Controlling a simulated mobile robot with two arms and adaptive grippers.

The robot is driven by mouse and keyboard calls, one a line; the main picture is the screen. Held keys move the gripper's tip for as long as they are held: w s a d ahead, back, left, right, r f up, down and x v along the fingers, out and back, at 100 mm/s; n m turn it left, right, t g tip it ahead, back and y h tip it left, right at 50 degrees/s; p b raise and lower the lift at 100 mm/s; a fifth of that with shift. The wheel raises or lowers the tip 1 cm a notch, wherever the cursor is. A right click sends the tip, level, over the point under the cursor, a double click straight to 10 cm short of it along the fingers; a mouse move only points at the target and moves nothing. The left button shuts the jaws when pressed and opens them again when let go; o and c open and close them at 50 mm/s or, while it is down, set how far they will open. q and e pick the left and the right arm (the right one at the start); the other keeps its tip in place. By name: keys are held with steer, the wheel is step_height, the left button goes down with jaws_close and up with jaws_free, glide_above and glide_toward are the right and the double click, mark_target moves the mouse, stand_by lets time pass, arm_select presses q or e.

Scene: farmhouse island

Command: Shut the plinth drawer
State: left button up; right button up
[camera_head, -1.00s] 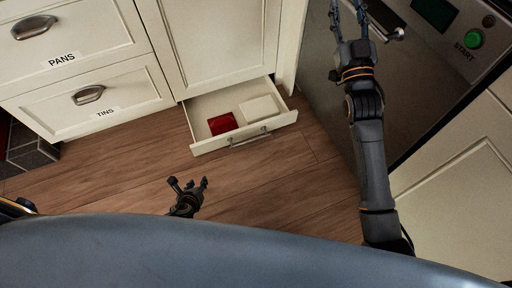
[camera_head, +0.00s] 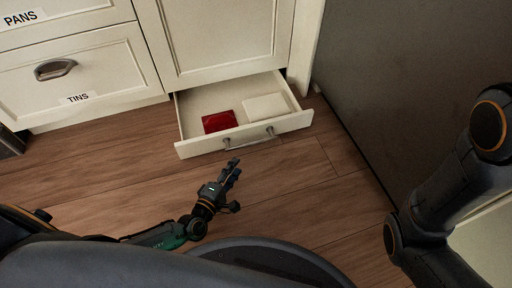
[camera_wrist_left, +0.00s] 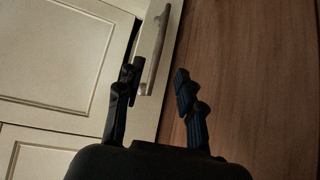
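The plinth drawer (camera_head: 190,146) stands pulled out at floor level under a cream cabinet door. A red item (camera_head: 219,121) and a white item (camera_head: 266,107) lie inside it. A bar handle (camera_head: 249,139) runs across its front. My left gripper (camera_head: 233,177) is open and empty, low over the floor just in front of the drawer. In the left wrist view, the handle (camera_wrist_left: 158,50) lies just beyond the left gripper's (camera_wrist_left: 158,84) parted fingers, nearer the left one. My right arm shows at the right of the head view, but its gripper is out of view.
The TINS drawer (camera_head: 40,98) and the PANS drawer (camera_head: 70,10) are shut at the left. A dark appliance front (camera_head: 375,80) stands at the right. The wooden floor (camera_head: 110,165) in front of the cabinets is clear.

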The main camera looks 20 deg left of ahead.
mark_target(254, 143)
arm_select(q)
steer(key=b+x, duration=0.6)
steer(key=x, duration=0.6)
steer(key=shift+w+f, duration=0.1)
steer(key=shift+w, duration=0.25)
steer(key=shift+w+d, duration=0.1)
steer(key=shift+w, duration=0.4)
jaws_close()
